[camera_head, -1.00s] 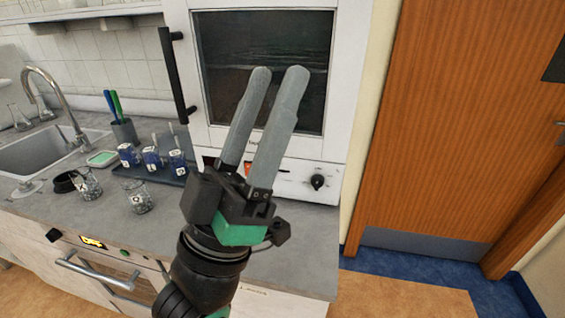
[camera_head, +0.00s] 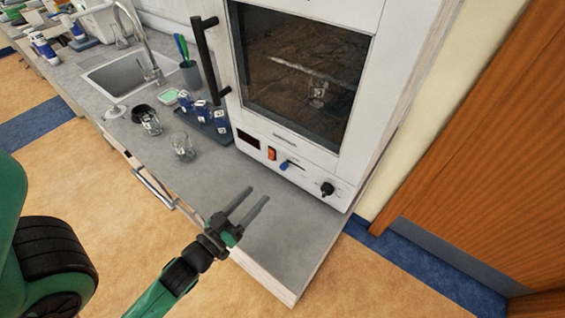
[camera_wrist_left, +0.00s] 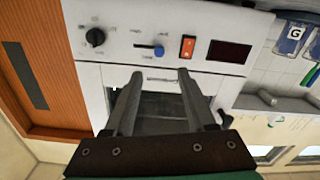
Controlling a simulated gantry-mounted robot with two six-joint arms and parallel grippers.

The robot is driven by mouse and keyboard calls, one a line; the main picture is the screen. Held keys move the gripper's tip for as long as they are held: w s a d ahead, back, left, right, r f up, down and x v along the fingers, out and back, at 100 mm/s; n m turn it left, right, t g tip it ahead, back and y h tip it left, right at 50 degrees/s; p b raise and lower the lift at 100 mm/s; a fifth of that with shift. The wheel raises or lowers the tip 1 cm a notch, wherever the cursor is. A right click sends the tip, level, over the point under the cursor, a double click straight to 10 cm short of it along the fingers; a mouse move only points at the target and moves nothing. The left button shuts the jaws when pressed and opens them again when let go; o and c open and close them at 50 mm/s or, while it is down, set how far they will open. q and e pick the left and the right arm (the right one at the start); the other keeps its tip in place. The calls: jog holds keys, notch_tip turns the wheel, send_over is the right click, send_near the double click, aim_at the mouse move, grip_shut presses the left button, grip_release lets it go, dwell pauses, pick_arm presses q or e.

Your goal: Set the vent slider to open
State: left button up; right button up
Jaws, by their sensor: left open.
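The vent slider (camera_head: 284,165) is a small blue knob on the lower front panel of the white oven-like cabinet (camera_head: 402,70). It sits at the left end of its short slot in the head view. The left wrist view shows the panel upside down, with the blue slider (camera_wrist_left: 158,51) at the slot's right end. My left gripper (camera_head: 254,196) is open and empty, in front of the panel and apart from the slider. In the left wrist view its fingers (camera_wrist_left: 160,75) point toward the slider. Labels beside the slot are too small to read. My right gripper is not in view.
An orange switch (camera_head: 271,153) and a dark display (camera_head: 248,139) are left of the slider, a black dial (camera_head: 327,188) right. Glass beakers (camera_head: 183,147) and a tray with blue-labelled containers (camera_head: 222,127) stand left. The counter (camera_head: 290,235) before the panel is bare.

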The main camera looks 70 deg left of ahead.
aim_at(282, 168)
pick_arm(q)
jog(key=p+x, duration=0.3)
jog(key=x, duration=0.8)
jog(key=shift+w+a+r, duration=0.1)
jog(key=shift+w, duration=0.2)
grip_shut()
dwell(0.8)
